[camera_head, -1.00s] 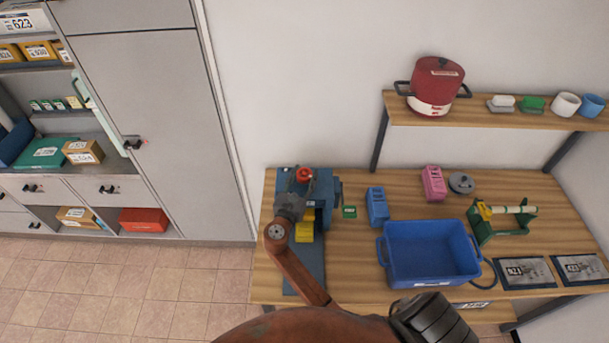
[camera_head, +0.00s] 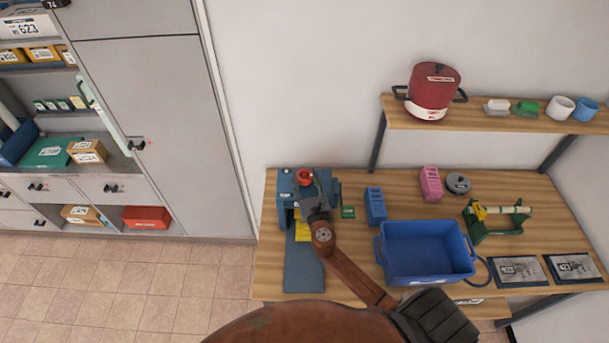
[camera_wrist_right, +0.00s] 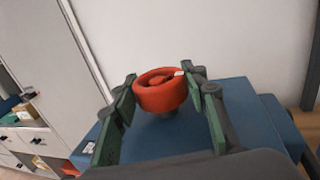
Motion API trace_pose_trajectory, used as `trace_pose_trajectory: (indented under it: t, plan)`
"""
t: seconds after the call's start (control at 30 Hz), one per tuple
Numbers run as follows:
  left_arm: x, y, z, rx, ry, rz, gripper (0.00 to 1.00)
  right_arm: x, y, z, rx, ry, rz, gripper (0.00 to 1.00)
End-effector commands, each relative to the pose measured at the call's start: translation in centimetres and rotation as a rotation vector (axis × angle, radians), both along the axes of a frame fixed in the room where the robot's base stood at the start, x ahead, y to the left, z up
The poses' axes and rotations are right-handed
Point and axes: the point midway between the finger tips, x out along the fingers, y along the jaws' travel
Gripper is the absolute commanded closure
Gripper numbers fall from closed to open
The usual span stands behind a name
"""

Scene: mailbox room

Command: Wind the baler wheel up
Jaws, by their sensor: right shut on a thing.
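The baler is a blue machine (camera_head: 287,215) at the left end of the wooden table. Its red wheel (camera_head: 305,176) sits on top of it. In the right wrist view the red wheel (camera_wrist_right: 160,90) stands on a short post above the blue top (camera_wrist_right: 235,115). My right gripper (camera_head: 307,183) is at the wheel, with its green-padded fingers on either side of it in the wrist view (camera_wrist_right: 160,88), shut on it. A yellow block (camera_head: 302,232) shows at the baler's front, partly hidden by my right arm. My left gripper is not in view.
A blue bin (camera_head: 428,250) stands on the table, with a blue holder (camera_head: 376,205) and a small green item (camera_head: 348,212) between it and the baler. A shelf (camera_head: 480,120) holds a red pot (camera_head: 434,92). Grey cabinets (camera_head: 150,120) are at left.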

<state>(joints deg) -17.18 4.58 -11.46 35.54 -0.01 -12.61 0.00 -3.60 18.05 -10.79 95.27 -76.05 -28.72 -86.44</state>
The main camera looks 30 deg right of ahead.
Motion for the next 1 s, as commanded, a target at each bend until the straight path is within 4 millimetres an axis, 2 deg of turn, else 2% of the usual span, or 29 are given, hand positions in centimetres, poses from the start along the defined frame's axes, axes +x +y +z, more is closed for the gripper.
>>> trace_pose_trajectory:
  t: [0.2,0.5,1.0]
  plan:
    - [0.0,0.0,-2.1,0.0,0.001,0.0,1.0,0.0,-0.1,-0.4,-0.006,0.0,0.176,0.84]
    - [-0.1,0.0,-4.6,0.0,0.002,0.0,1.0,0.0,0.0,-0.4,-0.002,0.0,0.335,0.84]
    - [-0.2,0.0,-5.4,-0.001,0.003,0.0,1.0,0.0,0.1,-0.1,0.001,0.0,0.395,0.84]
